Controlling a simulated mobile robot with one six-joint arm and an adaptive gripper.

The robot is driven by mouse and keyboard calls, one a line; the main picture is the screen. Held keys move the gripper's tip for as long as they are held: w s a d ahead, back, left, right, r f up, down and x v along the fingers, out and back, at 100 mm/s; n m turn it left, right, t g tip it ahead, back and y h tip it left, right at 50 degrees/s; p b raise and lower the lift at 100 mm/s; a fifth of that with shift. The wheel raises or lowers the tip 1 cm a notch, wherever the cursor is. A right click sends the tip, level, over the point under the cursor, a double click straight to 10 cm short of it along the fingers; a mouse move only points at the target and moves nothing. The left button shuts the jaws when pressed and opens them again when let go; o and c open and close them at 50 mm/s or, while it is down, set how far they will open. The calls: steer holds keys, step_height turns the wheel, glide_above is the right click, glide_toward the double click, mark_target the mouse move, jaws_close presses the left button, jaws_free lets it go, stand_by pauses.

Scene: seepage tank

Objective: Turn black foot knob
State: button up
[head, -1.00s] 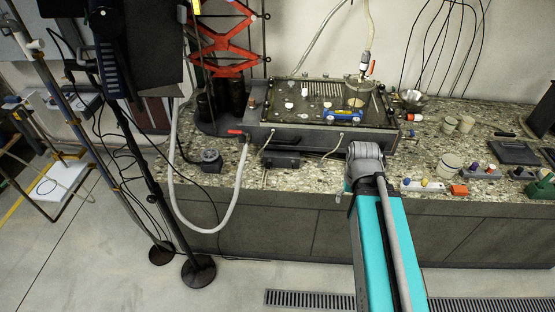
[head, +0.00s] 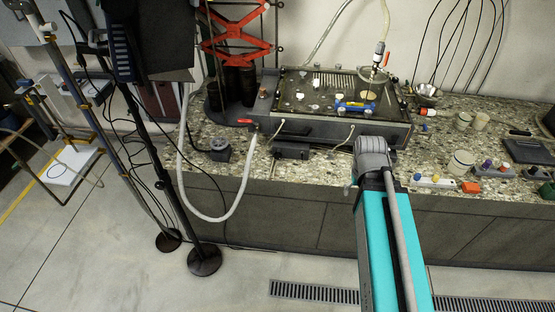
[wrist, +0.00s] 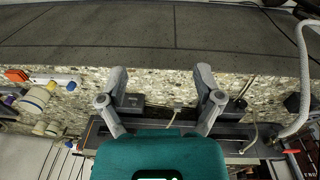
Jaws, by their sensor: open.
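The seepage tank (head: 330,131) is a wide, dark, shallow box on the speckled stone counter. It also shows in the wrist view (wrist: 162,124). My gripper (wrist: 160,73) is open and empty, its two fingers spread over the counter's front strip before the tank. A small dark block (wrist: 132,101) lies beside the left finger in the wrist view; I cannot tell whether it is the black foot knob. My arm hides this spot in the head view, and my wrist housing covers part of the tank in the wrist view.
A dark box (head: 291,150) stands before the tank, and a black dial unit (head: 220,150) left of it. A pale hose (head: 232,207) loops over the counter's edge. Beakers (head: 460,164) and a strip with coloured knobs (head: 434,182) stand to the right.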

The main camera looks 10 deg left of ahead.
steer(key=w+a+f+n+t+h+b, duration=0.1)
steer(key=w+f+n+t+h+b, duration=0.3)
steer(key=w+f+n+b, duration=0.45)
steer(key=n+t+y+b, duration=0.5)
steer(key=n+t+b, duration=0.9)
steer(key=n+b, duration=1.25)
glide_toward(277, 157)
steer(key=s+m+b, duration=0.3)
steer(key=shift+s+r+p, duration=0.1)
steer(key=shift+s+p, duration=0.1)
steer(key=shift+p, duration=0.1)
steer(key=shift+w, duration=0.15)
steer(key=shift+w, duration=6.8)
steer(key=c, duration=1.2)
